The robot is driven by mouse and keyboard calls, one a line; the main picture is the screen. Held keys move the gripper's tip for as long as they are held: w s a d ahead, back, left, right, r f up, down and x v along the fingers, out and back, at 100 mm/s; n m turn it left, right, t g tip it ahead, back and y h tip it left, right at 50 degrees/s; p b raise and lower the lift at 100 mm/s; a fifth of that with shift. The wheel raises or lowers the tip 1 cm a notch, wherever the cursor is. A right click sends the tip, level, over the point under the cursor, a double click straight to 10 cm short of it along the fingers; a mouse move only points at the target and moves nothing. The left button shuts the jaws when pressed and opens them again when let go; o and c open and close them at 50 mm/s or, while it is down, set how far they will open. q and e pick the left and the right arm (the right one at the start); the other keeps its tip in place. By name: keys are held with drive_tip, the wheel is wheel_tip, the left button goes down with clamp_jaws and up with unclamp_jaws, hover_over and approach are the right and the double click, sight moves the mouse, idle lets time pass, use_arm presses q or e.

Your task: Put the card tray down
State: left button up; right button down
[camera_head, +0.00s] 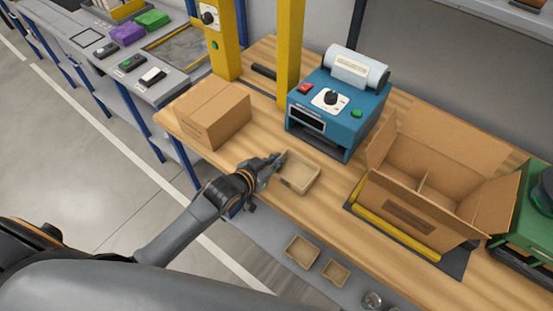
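The card tray (311,187) is a small, shallow, open tan box near the front edge of the wooden bench (270,208), in the middle of the head view. It looks empty. My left gripper (281,163) reaches in from the left and is at the tray's left wall, with its fingers closed on that wall. The fingertips are small and partly hidden by the tray. I cannot tell whether the tray's bottom touches the bench or hangs just above it. My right gripper is not in view.
A closed carton (213,115) stands left of the tray and a blue label printer (337,112) behind it. An open divided carton (420,200) stands to the right. Two similar trays (302,251) (335,272) lie on a lower shelf. Bare bench lies around the tray.

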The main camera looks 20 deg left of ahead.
use_arm(q)
drive_tip(key=shift+o, duration=1.4)
drive_tip(key=shift+r, duration=0.1)
drive_tip(key=b+v, duration=0.1)
drive_tip(key=v, duration=1.1)
